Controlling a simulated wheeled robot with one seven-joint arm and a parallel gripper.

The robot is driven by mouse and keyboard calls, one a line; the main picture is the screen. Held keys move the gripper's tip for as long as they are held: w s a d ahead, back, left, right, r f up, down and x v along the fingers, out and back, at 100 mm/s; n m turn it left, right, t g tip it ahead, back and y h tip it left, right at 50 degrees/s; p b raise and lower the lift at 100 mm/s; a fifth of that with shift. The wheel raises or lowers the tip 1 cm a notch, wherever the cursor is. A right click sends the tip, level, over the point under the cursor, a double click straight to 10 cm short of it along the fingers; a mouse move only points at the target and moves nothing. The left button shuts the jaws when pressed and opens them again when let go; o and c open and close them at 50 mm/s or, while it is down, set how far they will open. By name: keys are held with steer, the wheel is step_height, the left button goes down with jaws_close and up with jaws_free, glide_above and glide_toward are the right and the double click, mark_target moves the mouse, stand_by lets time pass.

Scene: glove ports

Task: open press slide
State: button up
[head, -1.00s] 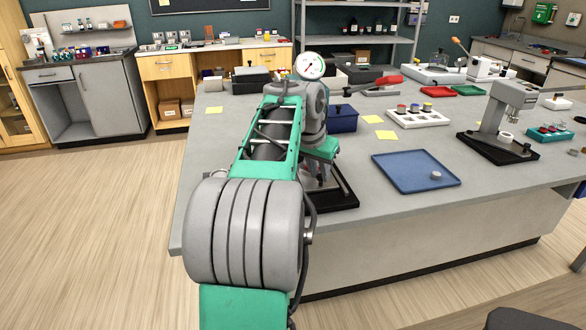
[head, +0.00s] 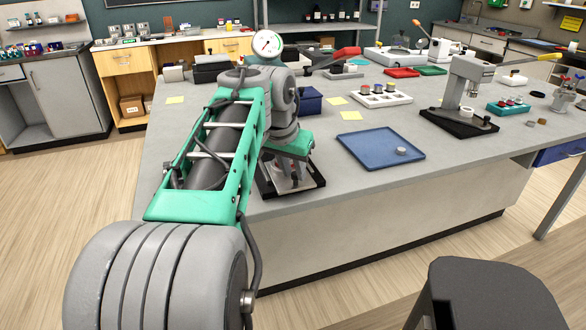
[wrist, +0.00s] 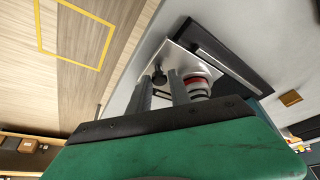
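The press stands at the near edge of the grey bench and is mostly hidden behind my arm in the head view. Its black base (head: 312,190) and a white round dial (head: 267,44) above my arm show; I cannot tell whether the dial belongs to it. In the wrist view, a silver slide plate (wrist: 182,58) lies by the black base, carrying a small black knob (wrist: 158,76) and a red-and-white round part (wrist: 197,86). My gripper (wrist: 160,80) has its two grey fingers apart, with the knob at the gap between their tips. I see no clear contact.
A blue tray (head: 368,158) with a small grey piece lies right of the press. A dark blue box (head: 309,101) stands behind it. A second press-like stand (head: 460,110) is farther right. A dark stool (head: 490,290) stands on the floor at the lower right.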

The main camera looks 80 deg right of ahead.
steer(key=o, duration=0.3)
steer(key=shift+o, duration=0.2)
steer(key=p+v, duration=0.2)
steer(key=v, duration=0.5)
steer(key=shift+a+r, duration=0.2)
steer(key=shift+r, duration=0.15)
steer(key=shift+w, duration=0.1)
